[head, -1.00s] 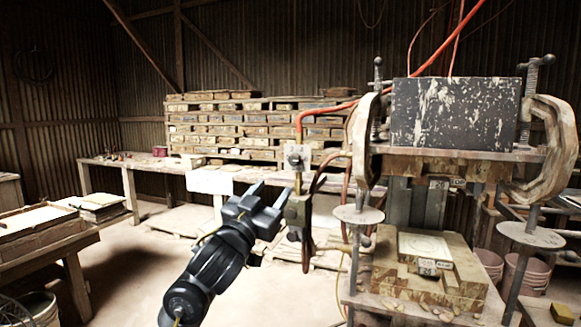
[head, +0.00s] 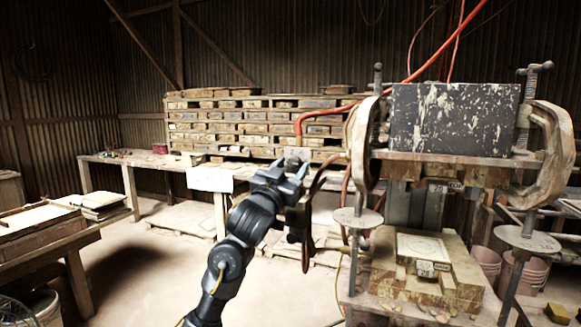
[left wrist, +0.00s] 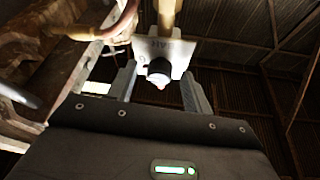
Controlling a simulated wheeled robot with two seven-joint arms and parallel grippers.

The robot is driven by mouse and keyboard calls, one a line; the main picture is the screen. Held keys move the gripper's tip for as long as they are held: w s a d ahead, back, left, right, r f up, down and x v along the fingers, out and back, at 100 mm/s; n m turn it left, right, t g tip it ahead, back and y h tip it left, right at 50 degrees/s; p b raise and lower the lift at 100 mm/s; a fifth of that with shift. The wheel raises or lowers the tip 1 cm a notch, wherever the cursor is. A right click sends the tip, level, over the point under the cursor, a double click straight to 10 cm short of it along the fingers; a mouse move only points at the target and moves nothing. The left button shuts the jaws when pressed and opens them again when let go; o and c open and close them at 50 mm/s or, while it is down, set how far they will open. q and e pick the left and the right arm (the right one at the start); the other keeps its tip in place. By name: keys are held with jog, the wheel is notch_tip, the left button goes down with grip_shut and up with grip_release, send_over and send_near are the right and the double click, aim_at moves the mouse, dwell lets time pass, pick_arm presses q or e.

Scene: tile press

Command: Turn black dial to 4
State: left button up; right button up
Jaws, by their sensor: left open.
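The black dial (left wrist: 159,71) shows in the left wrist view, sticking out from a pale metal plate (left wrist: 178,47) with lettering on it. My left gripper (left wrist: 160,88) is open, with one finger on each side of the dial in that view. I cannot tell whether the fingers touch it. In the head view my left gripper (head: 292,170) is in front of the valve box (head: 298,153) on the pipe left of the press and hides the dial. The dial's numbers and pointer setting cannot be read. My right gripper is not in view.
The press with its dark block (head: 455,118) and curved side frames stands right of the gripper. A red hose (head: 325,113) rises from the valve box. The floor to the left is open.

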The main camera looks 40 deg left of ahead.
pick_arm(q)
jog(key=shift+c, duration=0.4)
jog(key=c, duration=0.9)
jog(key=shift+n, duration=0.3)
